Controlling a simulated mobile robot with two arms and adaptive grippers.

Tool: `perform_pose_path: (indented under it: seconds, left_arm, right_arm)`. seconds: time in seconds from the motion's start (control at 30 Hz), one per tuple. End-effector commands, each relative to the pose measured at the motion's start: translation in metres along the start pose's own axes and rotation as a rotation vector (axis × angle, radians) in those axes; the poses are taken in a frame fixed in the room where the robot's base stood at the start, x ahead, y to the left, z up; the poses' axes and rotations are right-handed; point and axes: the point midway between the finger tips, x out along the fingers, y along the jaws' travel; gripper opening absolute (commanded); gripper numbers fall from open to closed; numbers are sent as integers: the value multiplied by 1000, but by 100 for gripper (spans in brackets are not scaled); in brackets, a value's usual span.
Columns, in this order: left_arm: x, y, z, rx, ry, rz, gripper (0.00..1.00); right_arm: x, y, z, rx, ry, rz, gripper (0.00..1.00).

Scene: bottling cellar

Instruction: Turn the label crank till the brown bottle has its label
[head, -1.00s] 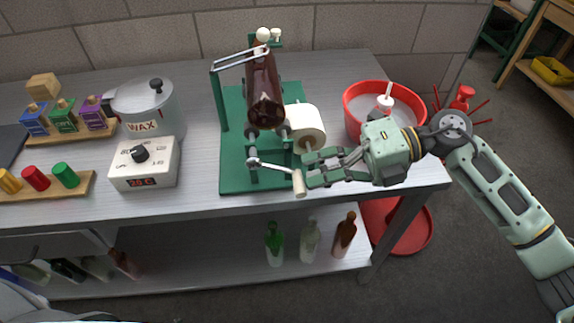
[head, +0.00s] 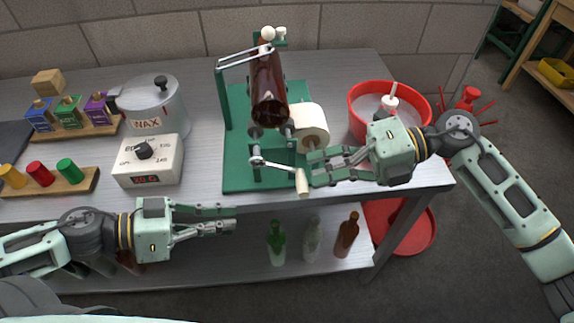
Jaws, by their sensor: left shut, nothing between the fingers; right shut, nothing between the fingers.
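The brown bottle (head: 268,92) lies in the green labelling stand (head: 238,172), its base toward me. No label shows on the side I see. A label roll (head: 311,126) sits to its right. The label crank (head: 276,165) is at the front of the stand, its pale wooden handle (head: 302,183) at the lower right, hanging near the table's front edge. My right gripper (head: 312,168) is shut and empty, its fingertips right beside the crank handle; I cannot tell whether they touch. My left gripper (head: 234,218) is shut and empty in front of the table edge, below the stand.
A wax pot (head: 152,110) and a white heater box with a dial (head: 148,162) stand left of the stand. A red basin (head: 356,92) is behind my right gripper. Several bottles, including a green one (head: 276,243), stand on the lower shelf.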

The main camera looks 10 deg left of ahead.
Motion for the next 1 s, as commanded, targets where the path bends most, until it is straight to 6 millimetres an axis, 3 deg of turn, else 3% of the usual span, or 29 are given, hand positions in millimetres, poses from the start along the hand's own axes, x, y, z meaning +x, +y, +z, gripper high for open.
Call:
perform_pose_path:
  seconds: [0.03,0.1,0.2,0.3,0.53,1.0]
  left_arm:
    - [-2,-1,-35,50,52,36,0]
    - [-8,4,-77,111,116,86,0]
    - [-17,14,-122,186,187,147,0]
    - [-25,24,-151,240,233,191,0]
    - [-27,34,-174,282,268,228,0]
    - [7,43,-182,282,270,225,0]
  right_arm:
    - [0,0,0,0,0,0,0]
    - [0,0,0,0,0,0,0]
    - [0,0,0,0,0,0,0]
    - [0,0,0,0,0,0,0]
    - [0,0,0,0,0,0,0]
    - [0,0,0,0,0,0,0]
